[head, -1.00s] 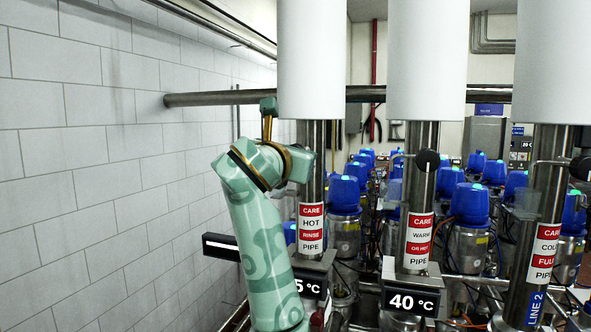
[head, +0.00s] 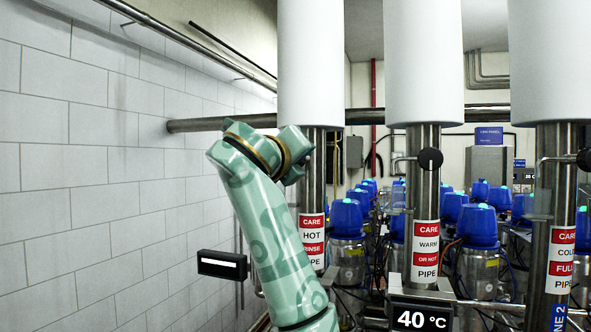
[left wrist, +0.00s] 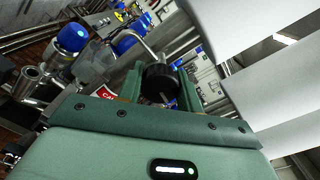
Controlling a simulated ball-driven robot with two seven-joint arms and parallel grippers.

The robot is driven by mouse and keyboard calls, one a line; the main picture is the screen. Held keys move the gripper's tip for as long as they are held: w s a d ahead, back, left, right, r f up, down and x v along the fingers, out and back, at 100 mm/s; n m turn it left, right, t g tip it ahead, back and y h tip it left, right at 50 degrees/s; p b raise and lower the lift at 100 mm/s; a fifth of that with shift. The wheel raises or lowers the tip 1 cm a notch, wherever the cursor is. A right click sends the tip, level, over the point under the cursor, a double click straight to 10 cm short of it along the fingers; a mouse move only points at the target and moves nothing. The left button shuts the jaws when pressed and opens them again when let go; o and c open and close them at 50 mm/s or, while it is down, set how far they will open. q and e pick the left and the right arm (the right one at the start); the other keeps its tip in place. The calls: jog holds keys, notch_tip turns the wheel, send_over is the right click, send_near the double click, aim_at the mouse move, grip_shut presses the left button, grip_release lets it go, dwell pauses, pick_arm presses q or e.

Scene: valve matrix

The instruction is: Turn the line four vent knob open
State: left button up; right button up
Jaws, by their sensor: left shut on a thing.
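In the left wrist view a round black knob (left wrist: 160,82) sits between the two green fingers of my left gripper (left wrist: 160,90), which is shut on it. A bent metal rod shows just beyond the knob. In the head view my left arm stands in front of the leftmost pipe (head: 314,185), labelled hot rinse, and hides its knob and my gripper. No line number shows on that pipe. Similar black knobs are on the middle pipe (head: 430,159) and the right pipe (head: 585,159). My right gripper is not in view.
White-sleeved pipes stand close together on the right, with a 40 °C display (head: 421,318) on the middle one. Several blue-capped valves (head: 477,224) fill the space behind. A tiled wall (head: 80,190) bounds the left, where a small black box (head: 222,265) hangs.

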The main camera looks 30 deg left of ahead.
pick_arm(q)
jog(key=shift+n+b, duration=0.5)
jog(key=shift+n, duration=0.6)
jog(key=o, duration=1)
jog(key=v, duration=1.6)
jog(key=shift+s+d, duration=0.1)
jog(key=shift+d, duration=0.05)
